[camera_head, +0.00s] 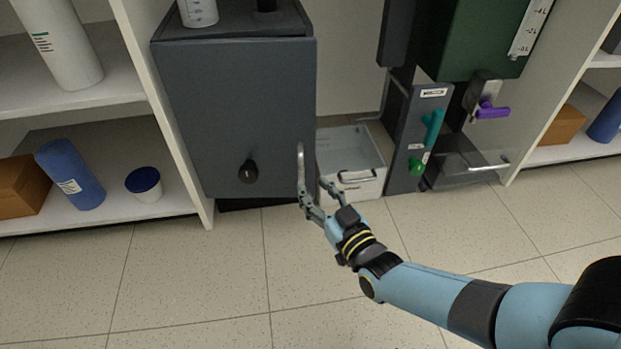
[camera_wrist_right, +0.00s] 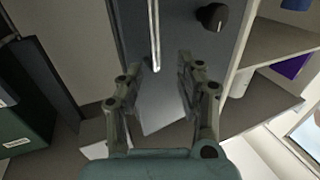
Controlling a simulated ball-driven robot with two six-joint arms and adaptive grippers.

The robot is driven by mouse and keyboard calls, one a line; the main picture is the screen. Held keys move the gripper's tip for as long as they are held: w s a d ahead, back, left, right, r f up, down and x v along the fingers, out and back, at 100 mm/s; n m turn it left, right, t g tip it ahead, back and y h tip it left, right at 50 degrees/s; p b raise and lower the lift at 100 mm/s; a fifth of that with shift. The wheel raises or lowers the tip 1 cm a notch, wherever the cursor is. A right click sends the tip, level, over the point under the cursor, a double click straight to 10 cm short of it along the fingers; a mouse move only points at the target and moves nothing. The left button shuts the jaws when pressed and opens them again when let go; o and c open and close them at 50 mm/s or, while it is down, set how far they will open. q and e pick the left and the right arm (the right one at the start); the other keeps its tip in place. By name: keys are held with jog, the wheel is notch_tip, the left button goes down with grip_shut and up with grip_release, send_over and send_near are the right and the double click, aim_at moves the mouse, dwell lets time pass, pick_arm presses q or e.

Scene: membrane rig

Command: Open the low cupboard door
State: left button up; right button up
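The low cupboard door (camera_head: 235,110) is dark grey and looks closed in the head view. Its silver vertical bar handle (camera_head: 301,165) is near the right edge, and a black knob (camera_head: 248,171) sits lower on the door. My right gripper (camera_head: 314,187) is open at the lower end of the handle. In the right wrist view the handle (camera_wrist_right: 155,30) runs down toward the gap between the open fingers (camera_wrist_right: 158,76); I cannot tell whether either finger touches it. My left gripper is not in view.
A dark panel with a teal handle (camera_head: 432,128) and a purple lever (camera_head: 492,112) stands right. The tiled floor in front is clear.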

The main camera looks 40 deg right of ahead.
jog(key=s, duration=0.6)
jog(key=shift+a+p, duration=0.15)
jog(key=shift+p, duration=0.3)
jog(key=shift+c, duration=0.2)
